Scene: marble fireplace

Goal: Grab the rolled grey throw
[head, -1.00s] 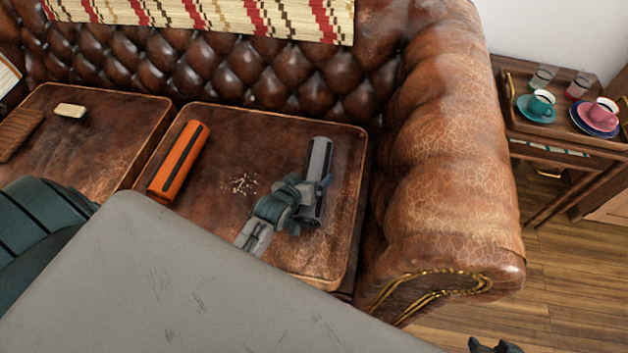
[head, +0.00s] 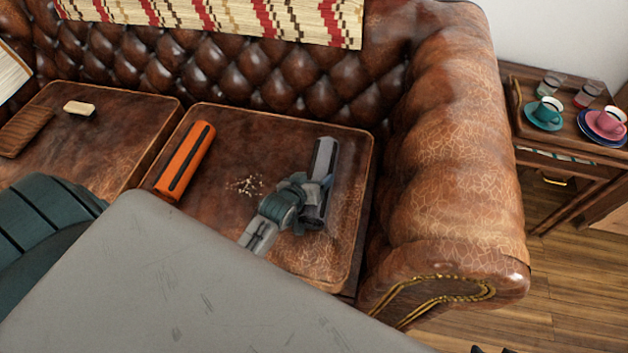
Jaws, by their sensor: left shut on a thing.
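The rolled grey throw (head: 323,160) has a dark stripe along it and is at the right part of a brown leather sofa cushion (head: 230,225). My left gripper (head: 313,192) is shut on the throw around its middle to near end. The gripper hides part of the roll, and I cannot tell whether the roll still touches the cushion. Of my right gripper, only a small dark bit that may belong to it shows at the bottom edge, too little to tell its state.
An orange roll (head: 184,162) with a dark stripe lies left on the same cushion, with pale crumbs (head: 244,185) between. A brush (head: 79,108) and a brown ribbed item (head: 25,131) lie on the left cushion. The thick sofa arm (head: 455,150) rises at right; beyond it a side table holds cups.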

